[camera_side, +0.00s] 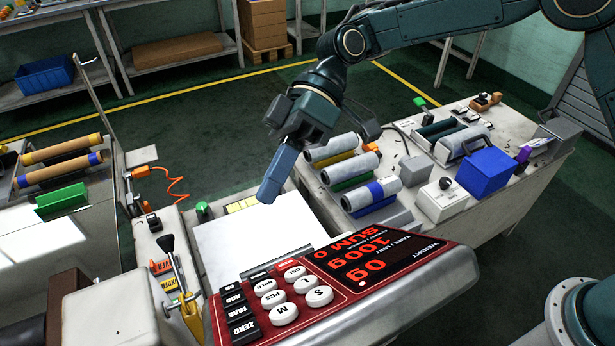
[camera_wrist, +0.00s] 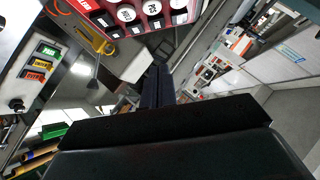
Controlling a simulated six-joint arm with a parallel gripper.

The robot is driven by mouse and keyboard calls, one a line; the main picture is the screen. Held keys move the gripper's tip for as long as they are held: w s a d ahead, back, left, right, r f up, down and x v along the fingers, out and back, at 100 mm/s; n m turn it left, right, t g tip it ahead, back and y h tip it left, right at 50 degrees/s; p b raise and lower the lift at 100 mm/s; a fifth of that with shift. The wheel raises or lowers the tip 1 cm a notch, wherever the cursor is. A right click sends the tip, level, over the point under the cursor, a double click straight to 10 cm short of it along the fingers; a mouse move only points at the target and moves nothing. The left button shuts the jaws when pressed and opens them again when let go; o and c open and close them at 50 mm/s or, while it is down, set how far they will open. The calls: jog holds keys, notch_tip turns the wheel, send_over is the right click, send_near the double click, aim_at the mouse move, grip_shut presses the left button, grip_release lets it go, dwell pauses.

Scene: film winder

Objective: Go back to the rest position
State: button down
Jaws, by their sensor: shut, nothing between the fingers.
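My gripper (camera_side: 268,190) is shut and empty. Its blue-grey fingers point down above the white plate (camera_side: 252,240) of the weighing scale, and I cannot tell the exact height. In the wrist view the dark shut fingers (camera_wrist: 157,85) stand in the middle, and the scale's red keypad shows at the top. The scale's red panel (camera_side: 330,275) reads 0g, 100g and SUM 0. No object lies on the visible part of the plate.
Right of the plate, a table holds several film rolls (camera_side: 370,195), a blue box (camera_side: 487,170) and a white box (camera_side: 443,200). Green floor lies behind.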

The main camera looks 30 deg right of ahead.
dwell(0.5)
jog(key=s+d+r+m+t+h, duration=0.1)
jog(key=d+r+m+t+h, duration=0.4)
jog(key=d, duration=1.2)
jog(key=s+d+m+t+h, duration=0.2)
jog(key=s+d+m+t, duration=0.1)
jog(key=s+d, duration=0.5)
jog(key=s+d+m+t+h, duration=0.3)
jog(key=s+d+m, duration=0.3)
jog(key=d, duration=0.6)
jog(key=shift+s+d+f+t, duration=0.15)
jog(key=shift+s+d+t, duration=0.2)
jog(key=shift+s, duration=0.75)
